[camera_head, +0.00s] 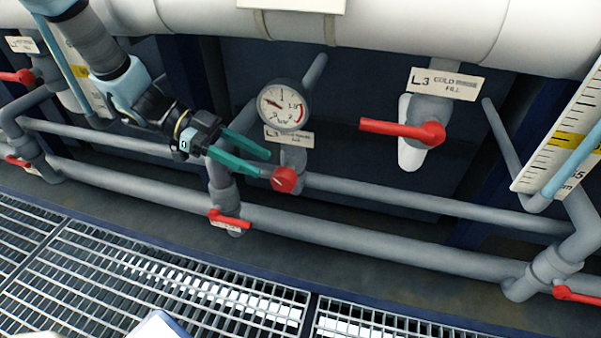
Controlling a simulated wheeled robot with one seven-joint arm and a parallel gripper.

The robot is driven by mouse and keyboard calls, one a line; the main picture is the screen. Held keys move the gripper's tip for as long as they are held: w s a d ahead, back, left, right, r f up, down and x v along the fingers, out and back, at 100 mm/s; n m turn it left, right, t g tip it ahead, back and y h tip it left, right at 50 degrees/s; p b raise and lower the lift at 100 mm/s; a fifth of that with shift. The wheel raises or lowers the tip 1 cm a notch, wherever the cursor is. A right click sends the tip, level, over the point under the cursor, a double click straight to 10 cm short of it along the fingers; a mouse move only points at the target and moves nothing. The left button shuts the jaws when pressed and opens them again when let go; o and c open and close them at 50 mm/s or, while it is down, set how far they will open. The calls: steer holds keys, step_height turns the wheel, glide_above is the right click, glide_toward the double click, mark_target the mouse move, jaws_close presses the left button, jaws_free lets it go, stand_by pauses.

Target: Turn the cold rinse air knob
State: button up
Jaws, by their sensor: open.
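A round red knob (285,179) sits on a grey vertical pipe below a pressure gauge (284,105). A small label (289,137) just under the gauge is too small to read fully. My gripper (264,163) reaches in from the upper left with two teal fingers spread apart. The lower fingertip is at the left side of the knob in the picture; I cannot tell whether it touches. The upper fingertip ends above and left of the knob. Nothing is between the fingers.
A red lever valve (405,131) under the plate "L3 cold rinse fill" (447,84) is at the right. Another red lever (230,219) is below my gripper. Grey pipes (390,238) run across, and a thick white pipe (420,35) crosses above. Metal grating (170,270) covers the floor.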

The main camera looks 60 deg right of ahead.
mark_target(296, 181)
steer(key=b+x, duration=0.3)
steer(key=x, duration=0.5)
steer(key=shift+s+d+f, duration=0.1)
steer(key=shift+s+f, duration=0.1)
steer(key=shift+f, duration=0.1)
steer(key=shift+s+d+f, duration=0.1)
steer(key=shift+s+d, duration=0.05)
steer(key=shift+s, duration=0.4)
steer(key=shift+c, duration=0.3)
jaws_close()
